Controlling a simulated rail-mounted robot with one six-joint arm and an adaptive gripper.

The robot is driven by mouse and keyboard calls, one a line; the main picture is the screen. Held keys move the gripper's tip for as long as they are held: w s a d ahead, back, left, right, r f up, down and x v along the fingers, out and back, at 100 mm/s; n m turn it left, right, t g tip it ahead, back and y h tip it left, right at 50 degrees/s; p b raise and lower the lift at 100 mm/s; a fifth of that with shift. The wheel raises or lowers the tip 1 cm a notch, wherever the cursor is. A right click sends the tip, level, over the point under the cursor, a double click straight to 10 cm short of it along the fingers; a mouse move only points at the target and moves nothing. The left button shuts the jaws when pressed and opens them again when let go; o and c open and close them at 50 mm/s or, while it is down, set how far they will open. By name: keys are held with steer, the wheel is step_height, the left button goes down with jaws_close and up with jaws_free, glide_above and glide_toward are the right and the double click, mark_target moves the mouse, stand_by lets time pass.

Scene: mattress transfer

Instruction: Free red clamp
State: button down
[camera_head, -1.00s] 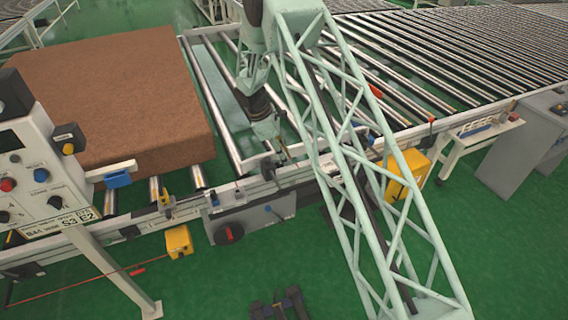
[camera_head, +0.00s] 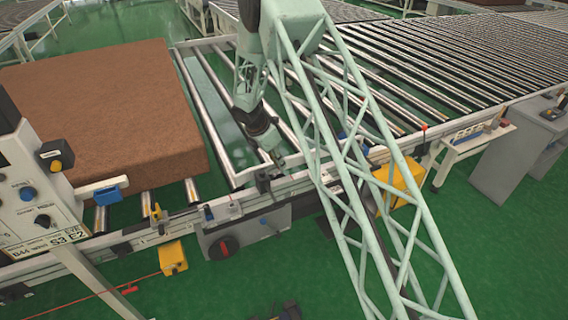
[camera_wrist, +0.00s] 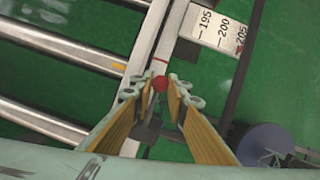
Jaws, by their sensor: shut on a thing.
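In the wrist view, the red clamp shows as a small round red knob (camera_wrist: 160,84) between the fingertips of my gripper (camera_wrist: 161,92). The gripper's wood-coloured finger pads stand on both sides of it, and the fingers are shut on it. A dark part shows just below the knob, between the pads. Behind it runs a pale rail with a thin red line across it. In the head view, my gripper (camera_head: 277,157) is at the near edge of the roller conveyor; the clamp is too small or hidden there to make out.
A brown mattress block (camera_head: 110,105) lies on the rollers at left. A control panel (camera_head: 32,190) stands in front of it. A scale plate (camera_wrist: 222,30) marked 195 to 205 is by the rail. Yellow boxes (camera_head: 173,257) and a grey box with a red knob (camera_head: 240,235) are along the front.

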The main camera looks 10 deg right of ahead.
steer(key=shift+w, duration=0.1)
steer(key=c, duration=2.5)
jaws_free()
steer(key=shift+c, duration=0.2)
steer(key=shift+r, duration=0.1)
steer(key=v, duration=1.1)
steer(key=shift+a+r, duration=0.25)
steer(key=shift+r, duration=0.1)
